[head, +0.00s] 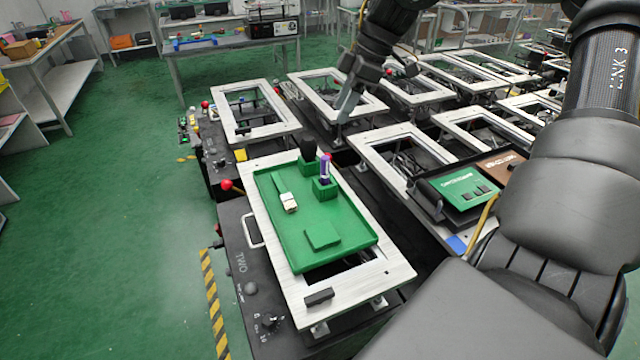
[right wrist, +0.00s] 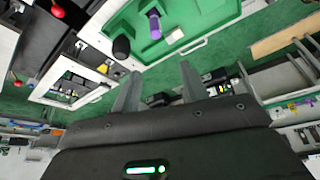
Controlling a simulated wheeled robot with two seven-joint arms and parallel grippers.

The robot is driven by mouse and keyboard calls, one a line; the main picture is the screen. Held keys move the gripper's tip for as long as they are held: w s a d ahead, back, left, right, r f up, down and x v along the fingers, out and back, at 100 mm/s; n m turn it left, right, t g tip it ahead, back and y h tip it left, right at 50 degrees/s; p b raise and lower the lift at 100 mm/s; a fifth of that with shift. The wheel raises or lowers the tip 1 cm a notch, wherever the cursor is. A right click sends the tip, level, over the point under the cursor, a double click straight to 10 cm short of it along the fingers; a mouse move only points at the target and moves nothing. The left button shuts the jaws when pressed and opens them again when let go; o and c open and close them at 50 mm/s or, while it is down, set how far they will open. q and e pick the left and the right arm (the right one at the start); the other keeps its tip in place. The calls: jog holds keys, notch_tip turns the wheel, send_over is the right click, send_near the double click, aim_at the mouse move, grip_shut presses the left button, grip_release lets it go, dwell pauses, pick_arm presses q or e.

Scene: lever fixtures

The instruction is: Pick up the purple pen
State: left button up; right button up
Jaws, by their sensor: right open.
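The purple pen (head: 325,167) stands upright in a green holder (head: 326,189) on the green tray (head: 270,222) of the nearest fixture. It also shows in the right wrist view as a purple stick (right wrist: 155,24). My right gripper (head: 345,108) hangs in the air behind and slightly right of the pen in the head view, apart from it. In the right wrist view its two fingers (right wrist: 158,85) are spread with nothing between them, and the pen lies beyond the fingertips. My left gripper is not in view.
A black object (head: 308,148) stands in another green holder close left of the pen. A white-ended brush-like item (head: 288,202) and a green block (head: 322,235) lie on the tray. A red-knobbed lever (head: 228,185) is at the left. White frames (head: 252,110) surround the area.

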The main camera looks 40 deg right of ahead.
jog(key=b, duration=0.6)
send_near(322, 173)
jog(key=x, duration=0.6)
jog(key=shift+w+d, duration=0.2)
jog(key=shift+d, duration=0.05)
jog(key=p+x, duration=0.1)
jog(key=x, duration=0.3)
jog(key=shift+f, duration=0.15)
jog(key=shift+c, duration=0.3)
